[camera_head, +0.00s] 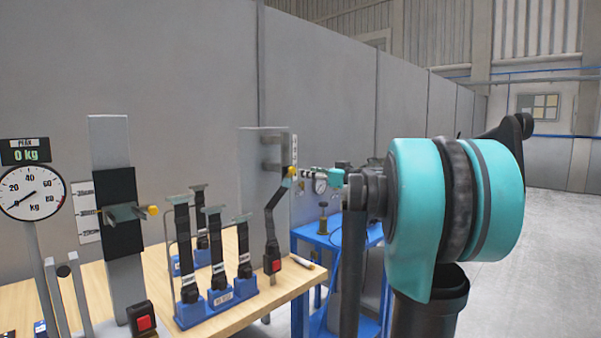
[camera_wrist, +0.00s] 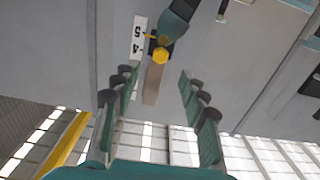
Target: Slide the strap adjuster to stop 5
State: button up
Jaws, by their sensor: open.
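The strap adjuster (camera_head: 291,173) is a small slider with a yellow knob on an upright grey panel (camera_head: 255,165), and a dark strap (camera_head: 275,215) hangs from it. In the wrist view its yellow knob (camera_wrist: 161,56) sits just beyond my fingertips. A white number strip (camera_wrist: 139,38) lies beside it, with upside-down figures that look like 5 and 4. A small yellow pointer reaches towards the strip; I cannot tell its exact mark. My gripper (camera_wrist: 160,82) is open and empty, its fingers either side of the line to the knob, apart from it. My arm hides part of the head view.
Left on the wooden table (camera_head: 240,315) stand a dial gauge (camera_head: 33,194), a post with a black slider (camera_head: 122,212) and a blue rack (camera_head: 215,308) of several straps. A blue cart (camera_head: 322,240) with fittings stands behind. Open floor (camera_head: 540,240) lies at the right.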

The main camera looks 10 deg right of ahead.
jog(key=shift+v, duration=2.35)
jog(key=s+a+f+m+g+h, duration=0.1)
jog(key=s+a+f+g, duration=0.2)
jog(key=f, duration=0.6)
jog(key=s+a+f+m+g+h, duration=0.1)
jog(key=s+a+f+g, duration=0.1)
jog(key=s+a+f, duration=0.5)
jog(key=s+f+g+h, duration=0.1)
jog(key=s+f+g, duration=0.15)
jog(key=f, duration=0.85)
jog(key=s+d+f+m+g+h, duration=0.1)
jog(key=s+d+f+m+h, duration=0.1)
jog(key=s+f, duration=0.7)
jog(key=s+d+f+m+g+h, duration=0.2)
jog(key=s+d+f+m+h, duration=0.1)
jog(key=s+f, duration=0.6)
jog(key=d+f+h, duration=0.1)
jog(key=h, duration=0.1)
jog(key=shift+s+d+f+h, duration=0.25)
jog(key=shift+s+f+h, duration=0.05)
jog(key=shift+s+f, duration=0.1)
